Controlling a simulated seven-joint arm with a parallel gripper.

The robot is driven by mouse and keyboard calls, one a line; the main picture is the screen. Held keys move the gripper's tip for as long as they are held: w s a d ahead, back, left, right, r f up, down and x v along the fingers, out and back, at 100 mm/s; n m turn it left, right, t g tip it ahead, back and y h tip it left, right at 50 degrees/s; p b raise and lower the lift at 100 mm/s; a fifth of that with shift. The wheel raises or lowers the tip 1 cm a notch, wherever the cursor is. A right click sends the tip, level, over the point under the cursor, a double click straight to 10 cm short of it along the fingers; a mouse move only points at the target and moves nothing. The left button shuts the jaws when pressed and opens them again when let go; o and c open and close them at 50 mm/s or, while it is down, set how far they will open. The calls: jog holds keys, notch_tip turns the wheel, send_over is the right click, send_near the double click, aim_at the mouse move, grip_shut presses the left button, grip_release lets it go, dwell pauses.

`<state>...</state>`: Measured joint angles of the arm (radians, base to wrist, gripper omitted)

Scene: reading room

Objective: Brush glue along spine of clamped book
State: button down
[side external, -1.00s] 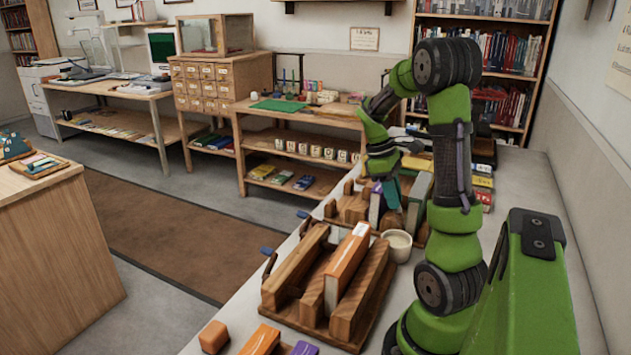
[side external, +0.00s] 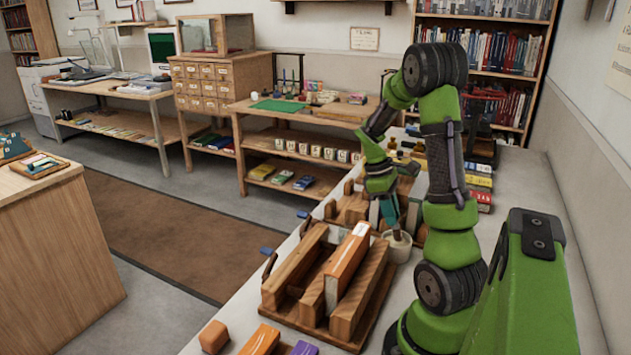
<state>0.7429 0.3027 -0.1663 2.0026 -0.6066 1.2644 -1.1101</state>
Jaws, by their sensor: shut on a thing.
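An orange book (side external: 347,264) stands clamped between the wooden bars of a press (side external: 368,288), spine up. A pale patch shows at its far end. A small whitish pot (side external: 399,250) stands just beyond the press, to the right. My gripper (side external: 389,212) is above the pot, pointing down, with its fingers shut on a brush (side external: 396,234). Most of the brush is hidden by the fingers; its lower end is at the pot's mouth. I cannot tell whether the bristles touch the inside.
A second wooden press (side external: 350,206) stands behind, partly hidden by my arm. Stacked books (side external: 480,182) lie at the right. Orange (side external: 262,340) and purple (side external: 304,348) blocks and an orange-brown block (side external: 214,336) lie at the front. Bench space right of the stacked books is clear.

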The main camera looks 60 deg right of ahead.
jog(key=shift+f, duration=0.55)
dwell(1.1)
jog(key=shift+r, duration=3.55)
jog(key=w+a+n, duration=0.3)
jog(key=w+a, duration=0.3)
jog(key=w, duration=0.3)
jog(key=w+a+r+m, duration=0.1)
jog(key=w+a, duration=0.4)
jog(key=a, duration=0.6)
jog(key=w+a+r+m, duration=0.2)
jog(key=w+a, duration=0.4)
jog(key=a, duration=0.5)
jog(key=shift+w+a, duration=0.25)
jog(key=shift+a, duration=0.05)
